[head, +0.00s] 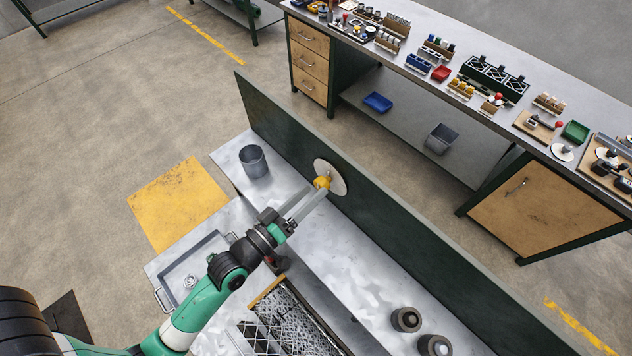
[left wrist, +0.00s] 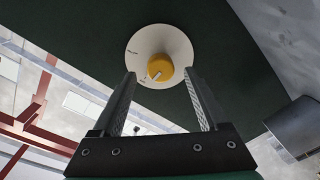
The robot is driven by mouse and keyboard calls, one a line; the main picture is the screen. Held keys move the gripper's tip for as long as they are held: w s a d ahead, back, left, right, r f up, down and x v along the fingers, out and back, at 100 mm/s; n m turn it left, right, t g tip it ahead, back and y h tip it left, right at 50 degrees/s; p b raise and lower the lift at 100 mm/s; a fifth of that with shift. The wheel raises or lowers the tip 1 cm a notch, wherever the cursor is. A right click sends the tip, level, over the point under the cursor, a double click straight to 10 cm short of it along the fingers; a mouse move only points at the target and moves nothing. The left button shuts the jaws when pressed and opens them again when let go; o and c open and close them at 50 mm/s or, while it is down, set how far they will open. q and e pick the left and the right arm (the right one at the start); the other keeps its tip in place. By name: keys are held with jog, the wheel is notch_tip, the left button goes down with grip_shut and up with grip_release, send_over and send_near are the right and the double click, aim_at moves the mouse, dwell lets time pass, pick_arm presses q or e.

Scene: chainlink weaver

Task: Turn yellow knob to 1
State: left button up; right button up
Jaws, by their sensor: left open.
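The yellow knob (head: 322,183) sits at the middle of a round white dial plate (head: 335,172) on a dark green upright panel. In the left wrist view the knob (left wrist: 160,68) shows a pale pointer mark toward its lower left, and the dial plate (left wrist: 148,45) has small dark markings too small to read. My left gripper (head: 313,193) is open in front of the knob. In the left wrist view its fingers (left wrist: 160,80) stand on either side of the knob, with gaps visible. Whether the fingertips reach around it is unclear. My right gripper is not in view.
The green panel (head: 420,243) rises along the back of the metal bench (head: 335,250). A grey cup (head: 254,161) stands left of the dial. A metal tray (head: 170,280), wire mesh (head: 285,318) and two dark round parts (head: 406,319) lie nearer. A crowded workbench stands behind.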

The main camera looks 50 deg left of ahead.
aim_at(324, 182)
pick_arm(q)
jog(key=shift+w+a+f, duration=0.1)
jog(key=shift+w, duration=1.15)
grip_shut()
